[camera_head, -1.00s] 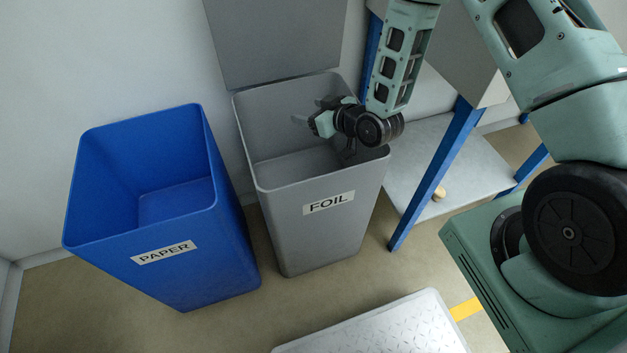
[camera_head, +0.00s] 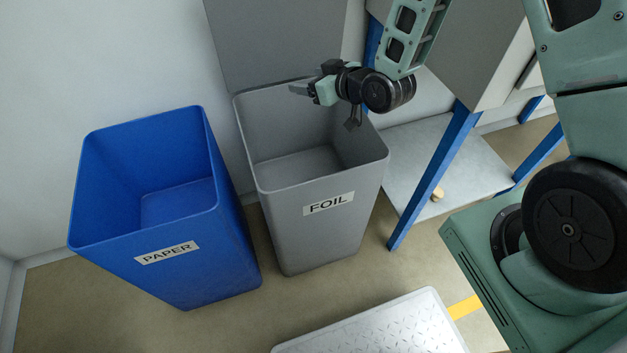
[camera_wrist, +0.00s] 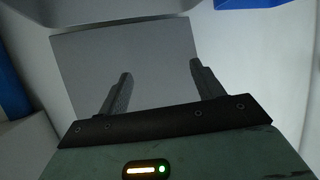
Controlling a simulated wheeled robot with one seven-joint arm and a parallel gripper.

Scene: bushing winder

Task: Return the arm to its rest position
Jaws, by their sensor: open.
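My gripper (camera_head: 303,89) is above the rear part of the grey FOIL bin (camera_head: 325,222), in front of its raised lid. It points left and its jaws are empty. In the wrist view my gripper (camera_wrist: 157,82) shows two dark fingers spread wide apart with nothing between them. My arm comes in from the upper right of the head view. The visible inside of the FOIL bin looks empty.
A blue PAPER bin (camera_head: 175,275) stands left of the FOIL bin and looks empty. A bench with blue legs (camera_head: 433,175) and a low shelf (camera_head: 465,165) stands at the right, close to my arm. A metal tread plate (camera_head: 375,330) lies in front.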

